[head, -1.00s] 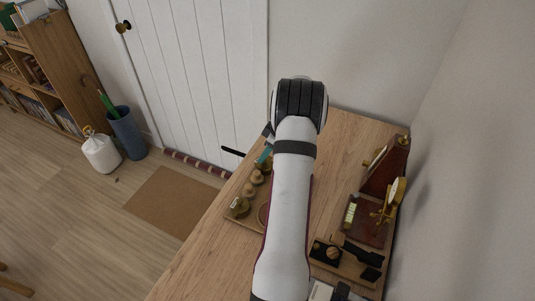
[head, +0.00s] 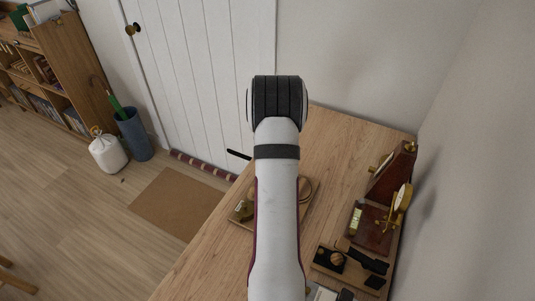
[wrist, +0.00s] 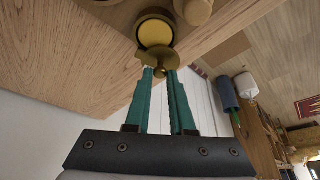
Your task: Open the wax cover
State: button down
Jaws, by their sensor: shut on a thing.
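In the wrist view, my gripper (wrist: 160,73) has its teal fingers closed around the small knob of the brass wax cover (wrist: 152,56). The cover is tilted beside the mouth of a round brass wax pot. Yellow wax (wrist: 155,33) shows inside the pot's rim, so the cover does not lie over the whole mouth. I cannot tell whether the cover still touches the rim.
A wooden tray (head: 238,221) with small items stands by the desk's left edge. Round wooden pieces (wrist: 196,11) are close to the pot. A stamp set (head: 329,258), a brown box (head: 372,228) and a metronome (head: 393,173) line the right side. The desk's far part is clear.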

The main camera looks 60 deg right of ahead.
jog(key=m, duration=0.2)
jog(key=d+m+g, duration=0.1)
jog(key=m+g, duration=0.1)
jog(key=m, duration=0.1)
jog(key=shift+w+d+m+h, duration=0.15)
jog(key=shift+w+m+h, duration=0.15)
jog(key=shift+h, duration=0.1)
jog(key=m+g, duration=0.1)
jog(key=m, duration=0.1)
jog(key=d+m, duration=0.1)
jog(key=m, duration=0.1)
jog(key=shift+s+m+g, duration=0.15)
jog(key=shift+m+g, duration=0.15)
jog(key=shift+g, duration=0.1)
jog(key=shift+m, duration=0.3)
jog(key=c, duration=0.8)
grip_release()
jog(key=shift+d, duration=0.1)
jog(key=v, duration=1.5)
jog(key=shift+r, duration=0.4)
